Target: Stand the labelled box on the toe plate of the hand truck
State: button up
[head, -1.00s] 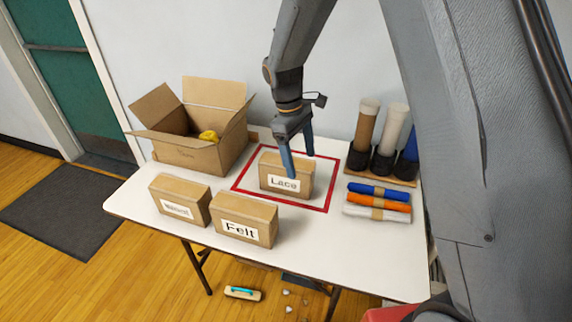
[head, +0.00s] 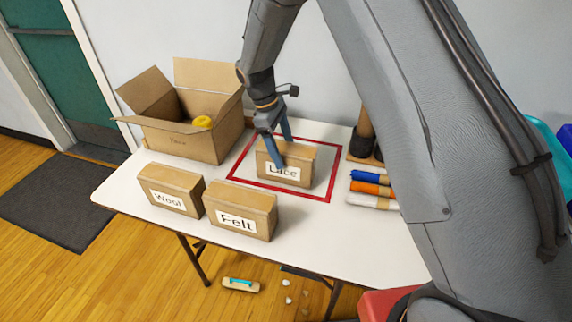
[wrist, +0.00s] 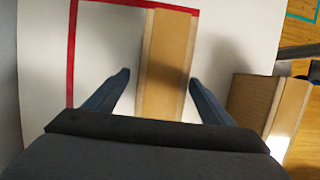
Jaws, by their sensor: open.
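The Lace box (head: 304,166), brown with a white label, stands upright inside the red taped outline (head: 325,196) on the white table. My gripper (head: 286,152) is open and comes down over it, one finger in front of the label and the other behind. In the wrist view, the fingers (wrist: 160,76) are on either side of the box top (wrist: 168,65), with a gap at the left finger and a smaller one at the right. The Felt box (head: 262,208) and the Wool box (head: 192,182) stand in front, outside the outline. I cannot make out the hand truck.
An open carton (head: 185,142) with something yellow inside stands at the back left. Coloured rolls (head: 370,189) lie to the right, with upright tubes behind. A brush (head: 240,285) lies on the floor. A red thing (head: 385,303) shows at bottom right, partly hidden by my arm.

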aim_at(290, 164)
jog(key=shift+s+p+x, duration=0.15)
jog(key=shift+p+x, duration=0.55)
jog(key=shift+x, duration=1)
jog(key=shift+s+p+x, duration=0.1)
jog(key=shift+p+x, duration=0.6)
jog(key=shift+x, duration=1)
jog(key=c, duration=1.4)
jog(key=shift+c, duration=0.9)
jog(key=shift+r, duration=0.1)
jog(key=shift+r, duration=0.1)
